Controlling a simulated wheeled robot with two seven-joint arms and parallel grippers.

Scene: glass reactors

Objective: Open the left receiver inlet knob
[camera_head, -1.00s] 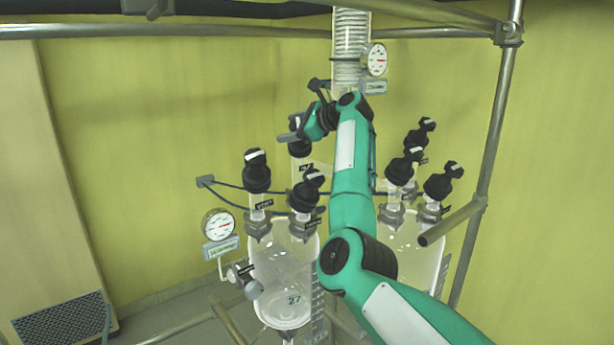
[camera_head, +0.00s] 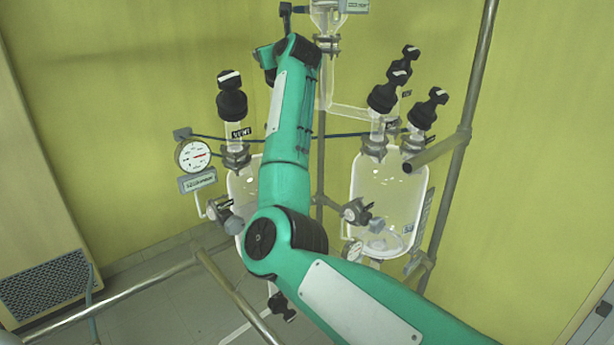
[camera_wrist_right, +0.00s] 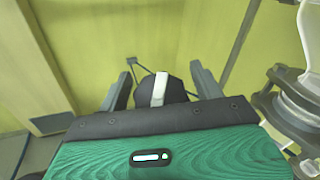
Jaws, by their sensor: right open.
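The left receiver (camera_head: 243,187) is a clear glass vessel, partly hidden behind my right arm in the head view. Its black vent knob (camera_head: 230,97) stands upright on the left neck, above a VENT label. The receiver's other top knobs, including any inlet knob, are hidden by my arm there. In the right wrist view my right gripper (camera_wrist_right: 160,78) is open. A black knob with a white stripe (camera_wrist_right: 159,90) lies between its fingers, with gaps on both sides. Its label is not visible. In the head view this gripper is hidden behind its wrist. My left gripper is not in view.
A round gauge (camera_head: 193,155) stands left of the left receiver. The right receiver (camera_head: 395,190) with several black knobs stands to the right. Metal frame pipes (camera_head: 465,90) rise at the right and cross the lower left. Glassware (camera_wrist_right: 292,100) is close on the right in the wrist view.

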